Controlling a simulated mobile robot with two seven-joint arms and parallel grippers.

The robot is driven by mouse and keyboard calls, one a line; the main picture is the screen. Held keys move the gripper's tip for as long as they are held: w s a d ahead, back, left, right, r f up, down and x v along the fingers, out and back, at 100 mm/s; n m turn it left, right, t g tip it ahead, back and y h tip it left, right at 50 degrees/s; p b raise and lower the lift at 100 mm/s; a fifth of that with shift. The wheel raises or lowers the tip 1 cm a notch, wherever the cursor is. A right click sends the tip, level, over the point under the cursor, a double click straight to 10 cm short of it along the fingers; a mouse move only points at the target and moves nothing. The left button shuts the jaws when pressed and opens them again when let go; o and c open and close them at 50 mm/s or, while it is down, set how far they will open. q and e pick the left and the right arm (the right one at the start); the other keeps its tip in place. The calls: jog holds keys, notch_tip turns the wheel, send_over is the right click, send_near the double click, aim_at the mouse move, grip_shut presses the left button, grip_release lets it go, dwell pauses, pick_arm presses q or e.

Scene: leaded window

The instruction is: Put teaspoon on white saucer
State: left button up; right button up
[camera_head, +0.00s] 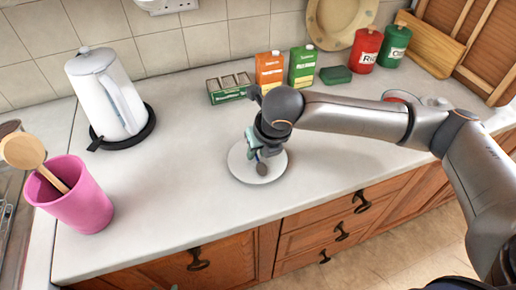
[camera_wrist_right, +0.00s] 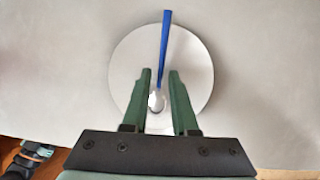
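The white saucer (camera_head: 240,172) lies on the counter, and it also fills the middle of the right wrist view (camera_wrist_right: 128,68). The teaspoon (camera_wrist_right: 164,50) has a blue handle and shows over the saucer, its handle end passing the far rim. My right gripper (camera_head: 257,150) points down over the saucer. In the wrist view its green fingers (camera_wrist_right: 160,76) stand apart on either side of the spoon, with gaps beside it.
A white kettle (camera_head: 105,95) stands on a black base at the back left. A pink cup (camera_head: 75,205) with a wooden utensil is at the front left. Cartons (camera_head: 270,72), a green sponge (camera_head: 336,75) and canisters (camera_head: 366,50) line the back. Counter around the saucer is clear.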

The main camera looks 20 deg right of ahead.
jog(key=shift+o, duration=0.8)
jog(key=shift+r, duration=0.25)
jog(key=v, duration=1.2)
jog(key=shift+r+p, duration=0.3)
jog(key=shift+p, duration=0.15)
